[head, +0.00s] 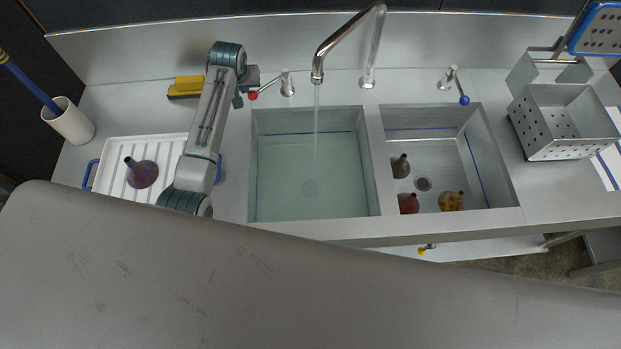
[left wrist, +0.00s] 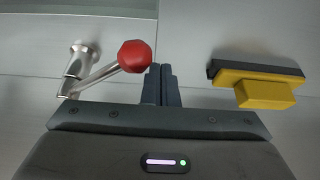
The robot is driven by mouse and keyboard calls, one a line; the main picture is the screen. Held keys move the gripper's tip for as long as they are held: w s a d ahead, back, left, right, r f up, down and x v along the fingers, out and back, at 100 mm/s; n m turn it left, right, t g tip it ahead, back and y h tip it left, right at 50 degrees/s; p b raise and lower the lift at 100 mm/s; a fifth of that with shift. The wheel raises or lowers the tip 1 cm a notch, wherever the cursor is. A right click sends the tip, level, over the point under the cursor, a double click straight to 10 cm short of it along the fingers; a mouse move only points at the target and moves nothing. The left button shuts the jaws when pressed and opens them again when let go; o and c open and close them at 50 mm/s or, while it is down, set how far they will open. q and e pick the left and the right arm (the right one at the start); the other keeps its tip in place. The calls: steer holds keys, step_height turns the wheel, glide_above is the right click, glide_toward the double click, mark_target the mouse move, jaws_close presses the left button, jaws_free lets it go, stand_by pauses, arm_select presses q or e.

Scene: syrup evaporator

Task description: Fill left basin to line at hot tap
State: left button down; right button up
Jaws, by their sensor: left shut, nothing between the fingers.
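The left basin (head: 275,170) holds greenish water, and a blue line shows along its walls above the water. A thin stream falls into it from the curved tap spout (head: 317,72). The hot tap lever with its red knob (head: 253,95) stands behind the basin's left corner; the red knob (left wrist: 135,56) also shows in the left wrist view. My left gripper (head: 242,98) is shut and empty, its fingertips (left wrist: 161,72) close beside the knob. Whether they touch it I cannot tell. My right gripper is not in view.
The right basin (head: 470,150) holds several small flasks. A blue-knobbed lever (head: 464,99) stands behind it. A white drying tray (head: 110,165) with a flask lies under my left arm. A perforated metal basket (head: 565,125) stands right.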

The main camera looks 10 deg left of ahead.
mark_target(250, 94)
arm_select(q)
steer(key=shift+d+f, duration=0.15)
steer(key=shift+s+d, duration=1)
steer(key=shift+d, duration=0.1)
steer(key=d, duration=0.1)
steer(key=s+d, duration=0.1)
steer(key=shift+s+d, duration=0.3)
